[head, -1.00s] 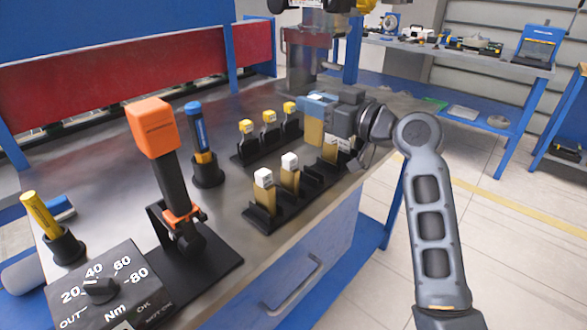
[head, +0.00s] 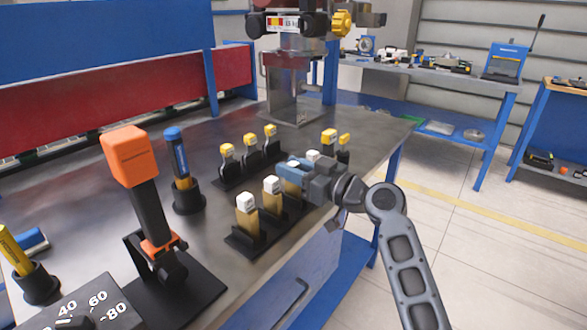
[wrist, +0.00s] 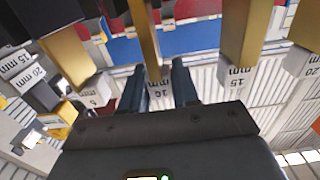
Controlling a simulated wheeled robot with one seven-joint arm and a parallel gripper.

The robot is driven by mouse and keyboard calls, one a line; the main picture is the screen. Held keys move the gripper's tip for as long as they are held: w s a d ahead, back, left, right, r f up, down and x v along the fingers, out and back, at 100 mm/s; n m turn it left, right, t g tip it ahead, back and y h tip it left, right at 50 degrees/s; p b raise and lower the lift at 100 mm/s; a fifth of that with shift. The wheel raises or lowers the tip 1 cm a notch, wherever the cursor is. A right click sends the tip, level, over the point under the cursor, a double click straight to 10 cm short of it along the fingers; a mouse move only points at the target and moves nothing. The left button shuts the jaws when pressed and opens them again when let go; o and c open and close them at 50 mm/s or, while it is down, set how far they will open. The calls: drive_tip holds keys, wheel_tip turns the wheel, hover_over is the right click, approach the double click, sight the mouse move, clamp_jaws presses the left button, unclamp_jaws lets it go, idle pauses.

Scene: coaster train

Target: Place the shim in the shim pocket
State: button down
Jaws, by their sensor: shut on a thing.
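My gripper (head: 292,174) is shut on a shim, a brass bar with a white cap, at the row of black pockets. In the wrist view, the shim (wrist: 144,38) has a cap that reads 10 mm and sits between my two fingertips (wrist: 160,76). The shim is upright in line with the row. My fingers hide much of it in the head view, and I cannot tell whether its foot is seated. The pocket rack (head: 240,243) holds two white-capped shims (head: 246,208) (head: 271,190) on the near side. Another white cap (head: 313,156) shows just beyond my gripper.
Several yellow-capped pieces (head: 250,142) stand in a black rack behind. A blue-handled tool (head: 178,155) and an orange-headed tool (head: 130,155) stand on the left. A torque dial box (head: 85,315) is at the front. Bare metal bench (head: 110,235) lies between them.

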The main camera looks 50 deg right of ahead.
drive_tip(key=shift+f, duration=0.15)
drive_tip(key=c, duration=0.8)
unclamp_jaws()
drive_tip(key=shift+c, duration=0.2)
drive_tip(key=shift+r, duration=0.3)
drive_tip(key=s+b, duration=0.2)
drive_tip(key=s, duration=1)
drive_tip(key=shift+d, duration=0.2)
drive_tip(key=shift+f, duration=0.15)
